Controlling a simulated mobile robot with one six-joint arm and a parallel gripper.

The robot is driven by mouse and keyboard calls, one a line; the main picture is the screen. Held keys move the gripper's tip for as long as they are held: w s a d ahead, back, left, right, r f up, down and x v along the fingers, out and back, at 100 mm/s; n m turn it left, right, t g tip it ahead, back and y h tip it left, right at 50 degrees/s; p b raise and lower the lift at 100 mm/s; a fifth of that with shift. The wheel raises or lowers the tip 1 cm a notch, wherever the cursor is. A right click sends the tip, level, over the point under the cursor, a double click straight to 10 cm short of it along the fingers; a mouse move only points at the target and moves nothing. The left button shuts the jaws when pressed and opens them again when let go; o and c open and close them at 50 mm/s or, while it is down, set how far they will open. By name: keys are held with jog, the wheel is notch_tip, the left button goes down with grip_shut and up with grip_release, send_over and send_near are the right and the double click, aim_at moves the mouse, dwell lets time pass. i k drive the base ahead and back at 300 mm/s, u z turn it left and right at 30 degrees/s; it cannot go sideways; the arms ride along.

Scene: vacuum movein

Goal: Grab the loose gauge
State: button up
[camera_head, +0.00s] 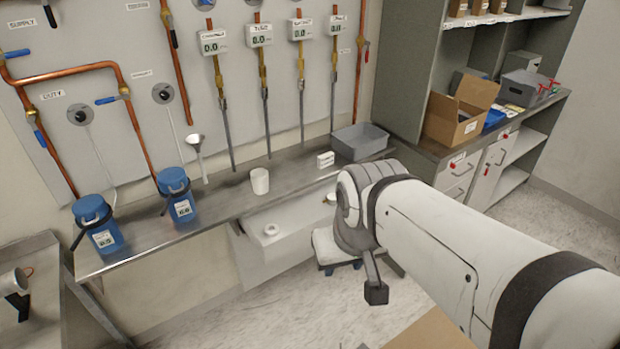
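A small white box with a dark greenish label (325,159) sits on the metal bench, left of the grey bin. It resembles the wall gauges and may be the loose gauge, but its label is too small to read. Several white gauges with digital displays, such as one on the left (212,43), are mounted on the wall pipes. My gripper (376,293) hangs below my wrist in front of the bench, apart from the box. Only a dark finger-like part of it shows clearly, so its opening cannot be judged.
The bench (225,196) also bears two blue canisters (98,224) (177,194), a white cup (260,181) and a grey bin (359,141). A white sink or trough (290,236) is below the bench front. An open cardboard box (460,110) stands on the right cabinet.

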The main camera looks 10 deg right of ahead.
aim_at(331, 196)
jog(key=z, duration=0.05)
jog(key=i, duration=1)
jog(key=u, duration=0.05)
